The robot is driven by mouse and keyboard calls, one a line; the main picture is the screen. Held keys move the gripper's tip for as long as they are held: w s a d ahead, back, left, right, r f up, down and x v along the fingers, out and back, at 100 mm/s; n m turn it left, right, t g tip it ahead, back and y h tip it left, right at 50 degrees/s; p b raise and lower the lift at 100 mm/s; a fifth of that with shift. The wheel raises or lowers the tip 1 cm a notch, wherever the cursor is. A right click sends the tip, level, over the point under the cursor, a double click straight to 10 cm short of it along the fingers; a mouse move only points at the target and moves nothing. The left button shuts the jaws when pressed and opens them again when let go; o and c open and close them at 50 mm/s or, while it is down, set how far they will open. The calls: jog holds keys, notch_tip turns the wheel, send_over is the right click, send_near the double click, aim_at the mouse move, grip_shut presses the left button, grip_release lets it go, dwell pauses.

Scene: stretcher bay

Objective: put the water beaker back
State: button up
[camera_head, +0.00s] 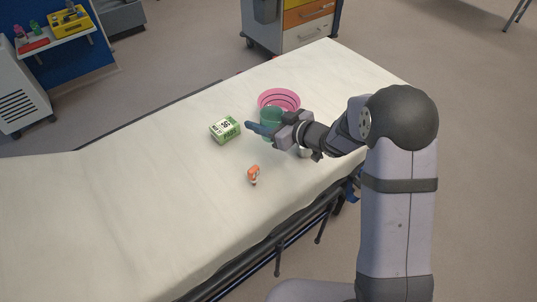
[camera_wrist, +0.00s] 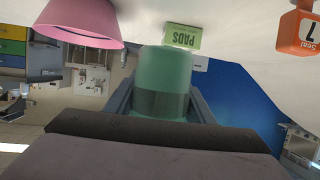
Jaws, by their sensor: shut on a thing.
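The water beaker, a translucent green cup (camera_head: 271,114), is between the jaws of my gripper (camera_head: 262,128) over the right part of the white-covered stretcher (camera_head: 130,190). In the wrist view the green beaker (camera_wrist: 163,75) fills the middle, with a gripper finger on each side of it. My gripper is shut on it. The fingers hide part of the beaker in the head view. I cannot tell whether its base touches the sheet.
A pink bowl (camera_head: 280,97) stands just behind the beaker. A green-and-white PADS box (camera_head: 225,130) lies to its left. A small orange-and-white item (camera_head: 253,174) stands nearer the front edge. The sheet's left part is clear. A drawer cart (camera_head: 300,22) stands beyond the stretcher.

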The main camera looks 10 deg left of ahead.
jog(key=shift+n+g, duration=0.3)
jog(key=shift+s+a+f+b, duration=0.15)
jog(key=shift+a+f+b, duration=0.1)
jog(key=shift+f, duration=1.05)
jog(key=shift+s+a+f+b, duration=0.1)
jog(key=shift+a+f, duration=0.1)
jog(key=shift+f, duration=1.05)
jog(key=shift+f, duration=0.1)
jog(key=shift+f, duration=1.75)
jog(key=shift+f+b, duration=0.15)
jog(key=shift+b, duration=0.15)
jog(key=o, duration=1.1)
jog(key=shift+o, duration=0.2)
